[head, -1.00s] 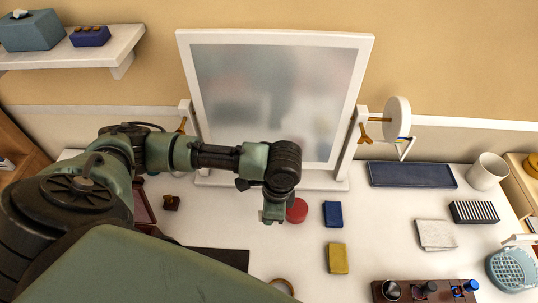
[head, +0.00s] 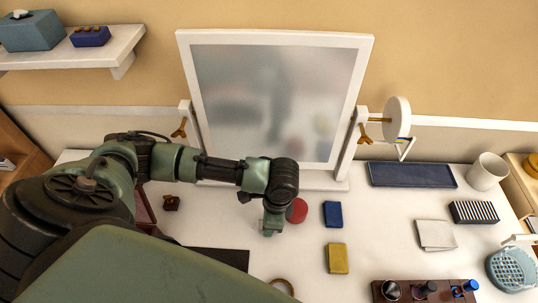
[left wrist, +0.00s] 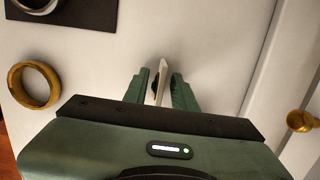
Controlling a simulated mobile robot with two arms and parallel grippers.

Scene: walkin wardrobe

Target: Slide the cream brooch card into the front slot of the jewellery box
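My left gripper (head: 270,226) is low over the white tabletop, in front of the mirror. In the left wrist view its two green fingers (left wrist: 160,90) are closed around a thin, pale cream card (left wrist: 161,80), seen nearly edge-on. A small dark piece, perhaps the brooch, shows between the card and the left finger. The card cannot be made out in the head view. A dark red, box-like thing (head: 144,208), possibly the jewellery box, stands left of the gripper, mostly hidden behind my arm. Its front slot is not visible. My right gripper is not in view.
A red round thing (head: 297,210) is close beside the gripper. Blue (head: 333,214) and yellow (head: 338,258) blocks lie to its right. A dark pad (head: 222,257) and gold ring (left wrist: 35,84) lie nearby. The mirror (head: 265,105) stands behind.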

